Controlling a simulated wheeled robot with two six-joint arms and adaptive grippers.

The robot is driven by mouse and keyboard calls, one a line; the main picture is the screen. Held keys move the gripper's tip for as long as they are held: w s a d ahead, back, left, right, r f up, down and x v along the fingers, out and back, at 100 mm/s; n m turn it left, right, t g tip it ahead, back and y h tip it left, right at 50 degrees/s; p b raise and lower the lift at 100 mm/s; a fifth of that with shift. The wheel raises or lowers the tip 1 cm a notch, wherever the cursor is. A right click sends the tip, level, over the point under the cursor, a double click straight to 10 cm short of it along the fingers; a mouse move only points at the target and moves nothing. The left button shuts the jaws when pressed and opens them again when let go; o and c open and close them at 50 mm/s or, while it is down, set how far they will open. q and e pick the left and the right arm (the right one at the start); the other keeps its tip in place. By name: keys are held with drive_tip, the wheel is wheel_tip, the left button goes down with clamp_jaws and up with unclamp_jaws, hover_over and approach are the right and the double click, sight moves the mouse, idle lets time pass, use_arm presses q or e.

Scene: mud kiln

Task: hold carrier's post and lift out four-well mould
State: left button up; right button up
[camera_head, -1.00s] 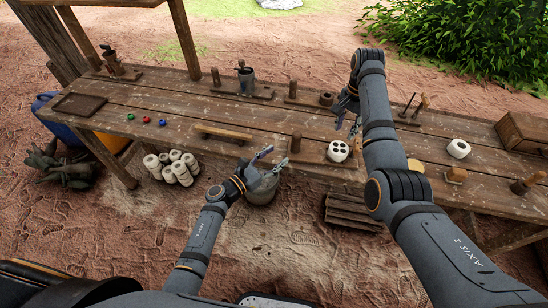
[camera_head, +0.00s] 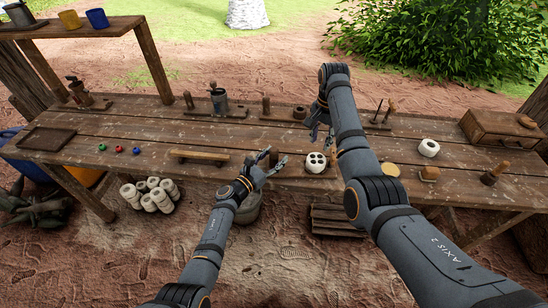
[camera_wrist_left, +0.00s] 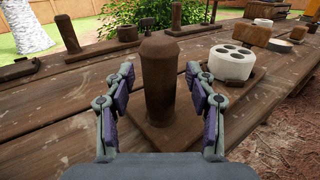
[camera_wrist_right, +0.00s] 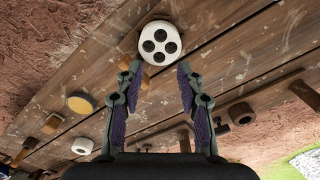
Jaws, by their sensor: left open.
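The white four-well mould (camera_head: 316,162) sits on its wooden carrier at the bench's front edge, with dark round wells on top. It also shows in the left wrist view (camera_wrist_left: 231,62) and the right wrist view (camera_wrist_right: 160,42). The carrier's brown round-topped post (camera_wrist_left: 159,80) stands upright left of the mould. My left gripper (camera_head: 275,160) is open, with its fingers on both sides of the post and gaps showing. In the head view it mostly hides the post. My right gripper (camera_wrist_right: 160,67) is open and empty; the mould appears just past its fingertips, apart from them.
A round yellowish disc (camera_head: 388,170) and a wooden block with a handle (camera_head: 429,173) lie right of the mould. A white ring-shaped piece (camera_head: 428,148) is further right. A wooden bar (camera_head: 200,156) lies to the left. Other posts on boards stand along the back.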

use_arm(q)
drive_tip(key=shift+c, duration=0.2)
clamp_jaws()
idle(0.3)
idle(0.3)
